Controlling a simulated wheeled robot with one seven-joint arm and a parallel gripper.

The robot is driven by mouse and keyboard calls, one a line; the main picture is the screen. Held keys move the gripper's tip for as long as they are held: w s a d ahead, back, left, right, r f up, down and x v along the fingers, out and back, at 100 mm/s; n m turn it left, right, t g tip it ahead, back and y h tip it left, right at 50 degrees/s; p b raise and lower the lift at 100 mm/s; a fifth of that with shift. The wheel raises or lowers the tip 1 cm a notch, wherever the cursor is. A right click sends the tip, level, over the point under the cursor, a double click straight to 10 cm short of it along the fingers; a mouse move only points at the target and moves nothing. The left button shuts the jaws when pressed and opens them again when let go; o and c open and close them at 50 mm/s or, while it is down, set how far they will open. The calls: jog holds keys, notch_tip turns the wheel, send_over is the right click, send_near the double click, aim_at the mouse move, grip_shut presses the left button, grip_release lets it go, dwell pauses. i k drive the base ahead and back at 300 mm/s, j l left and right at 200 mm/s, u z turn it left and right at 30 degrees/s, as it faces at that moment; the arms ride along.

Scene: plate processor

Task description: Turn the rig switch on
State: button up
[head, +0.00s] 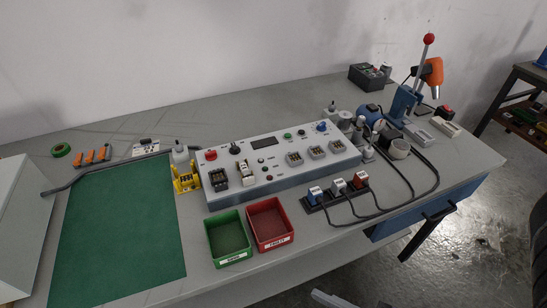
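The rig is a long pale grey control box (300,172) on the middle of the workbench. Its sloped top carries a red knob (211,155) at the left, a dark switch-like part (235,149) beside it, a small dark display (264,142), a green button (288,136) and a blue knob (322,127). Several socket-like modules sit along its front half. I cannot tell which control is the rig switch or how it is set; labels are too small to read.
A green bin (228,258) and a red bin (270,243) stand before the box. A power strip (308,205) with cabled plugs lies at front right. A green mat (119,240) covers the left. An orange drill on a stand (431,75) is at back right.

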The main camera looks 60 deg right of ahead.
aim_at(210, 156)
jog(key=k+l+u, duration=0.2)
jog(key=l+u, duration=0.15)
jog(key=k+l+u, duration=0.2)
jog(key=u, duration=0.2)
jog(key=k+l+u, duration=0.35)
jog(key=i+j, duration=0.05)
jog(key=i, duration=0.05)
